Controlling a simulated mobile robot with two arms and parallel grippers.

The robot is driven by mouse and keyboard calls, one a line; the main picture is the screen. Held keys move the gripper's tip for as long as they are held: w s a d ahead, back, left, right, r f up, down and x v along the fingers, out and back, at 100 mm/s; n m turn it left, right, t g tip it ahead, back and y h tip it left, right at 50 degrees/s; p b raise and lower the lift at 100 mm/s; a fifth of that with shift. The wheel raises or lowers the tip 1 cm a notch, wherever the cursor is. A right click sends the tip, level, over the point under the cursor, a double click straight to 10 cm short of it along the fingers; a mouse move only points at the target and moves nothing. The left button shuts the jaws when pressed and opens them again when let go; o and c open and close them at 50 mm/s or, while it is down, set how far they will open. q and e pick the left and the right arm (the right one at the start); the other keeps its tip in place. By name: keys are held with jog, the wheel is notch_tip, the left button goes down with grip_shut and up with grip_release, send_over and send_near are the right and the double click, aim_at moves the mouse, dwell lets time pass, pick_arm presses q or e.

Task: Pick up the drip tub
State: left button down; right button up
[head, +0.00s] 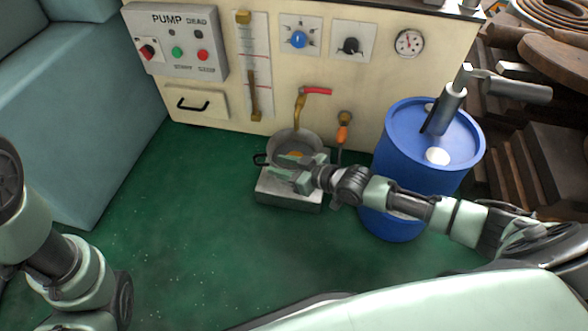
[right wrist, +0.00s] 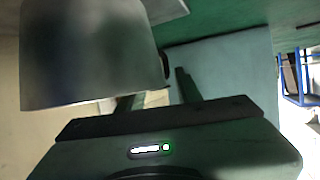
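The drip tub (head: 284,140) is a round grey metal pan with a dark loop handle on its left. It stands under the brass tap with the red lever, at the metal block in front of the pump panel. My right gripper (head: 285,169) reaches across the tub's front from the right, fingers apart, hiding part of it. In the right wrist view the grey tub wall (right wrist: 90,50) fills the upper left. A small dark piece shows at its right edge, ahead of the parted fingers (right wrist: 158,95). I cannot tell whether they touch it. My left gripper is not in view.
A metal block (head: 289,190) sits below the tub. A blue drum (head: 400,150) with a hand pump stands close on the right, behind my right arm. The pump panel (head: 350,90) rises behind. The green floor (head: 190,220) is clear to the left.

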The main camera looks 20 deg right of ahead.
jog(key=shift+w+a+f, duration=0.15)
jog(key=shift+w+a, duration=0.1)
jog(key=shift+w, duration=0.1)
grip_shut()
dwell(1.2)
